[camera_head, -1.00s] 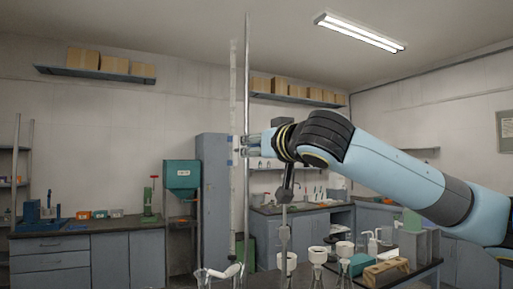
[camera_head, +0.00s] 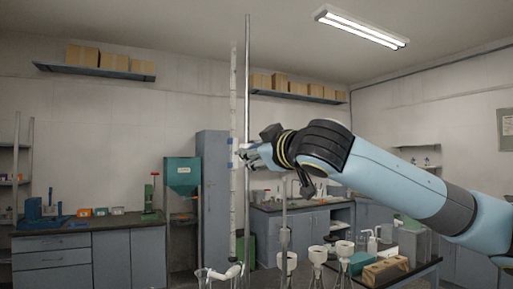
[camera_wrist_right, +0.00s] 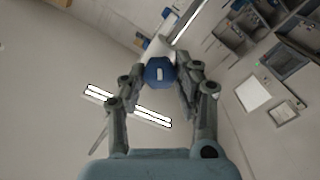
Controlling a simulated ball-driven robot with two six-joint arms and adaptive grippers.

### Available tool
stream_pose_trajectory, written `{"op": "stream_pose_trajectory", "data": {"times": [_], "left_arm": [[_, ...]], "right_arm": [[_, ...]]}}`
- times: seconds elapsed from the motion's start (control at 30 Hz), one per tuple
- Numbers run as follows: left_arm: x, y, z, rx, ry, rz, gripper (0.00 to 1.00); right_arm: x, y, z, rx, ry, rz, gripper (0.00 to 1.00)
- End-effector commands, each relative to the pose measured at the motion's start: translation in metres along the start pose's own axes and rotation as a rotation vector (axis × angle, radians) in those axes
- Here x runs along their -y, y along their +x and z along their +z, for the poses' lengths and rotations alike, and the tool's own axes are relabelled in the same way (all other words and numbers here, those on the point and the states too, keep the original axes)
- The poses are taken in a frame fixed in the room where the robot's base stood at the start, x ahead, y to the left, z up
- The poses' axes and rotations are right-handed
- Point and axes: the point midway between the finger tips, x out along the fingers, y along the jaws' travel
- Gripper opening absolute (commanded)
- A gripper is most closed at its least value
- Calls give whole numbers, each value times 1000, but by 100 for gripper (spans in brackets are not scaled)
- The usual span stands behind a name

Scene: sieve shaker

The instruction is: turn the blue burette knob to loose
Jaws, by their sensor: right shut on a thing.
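The tall, thin burette (camera_head: 233,95) stands upright beside a grey metal rod (camera_head: 247,70). My right gripper (camera_head: 247,157) reaches in from the right at the burette's mid-height. In the right wrist view, the blue knob (camera_wrist_right: 160,72), with a white mark on its face, sits between the two fingertips of my right gripper (camera_wrist_right: 160,80). The fingers are shut on it from both sides. The white mark stands nearly upright in that view. In the head view the fingers hide the knob. My left gripper is not in view.
White funnels in flasks (camera_head: 317,256) stand in front below my right arm. A wooden block (camera_head: 386,270) and a teal box (camera_head: 358,262) lie on the bench at the right. The air around the burette's upper part is clear.

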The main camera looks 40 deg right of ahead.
Motion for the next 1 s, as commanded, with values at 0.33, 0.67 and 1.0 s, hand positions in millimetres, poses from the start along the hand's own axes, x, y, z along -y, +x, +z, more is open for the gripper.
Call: {"op": "stream_pose_trajectory", "data": {"times": [0.33, 0.67, 1.0], "left_arm": [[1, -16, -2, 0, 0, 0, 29], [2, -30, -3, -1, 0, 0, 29], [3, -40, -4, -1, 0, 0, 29]], "right_arm": [[1, 0, -1, 1, -326, -2, 0], [2, 0, -1, 0, -628, -2, 0], [3, 0, 1, 0, -857, -2, 0]]}}
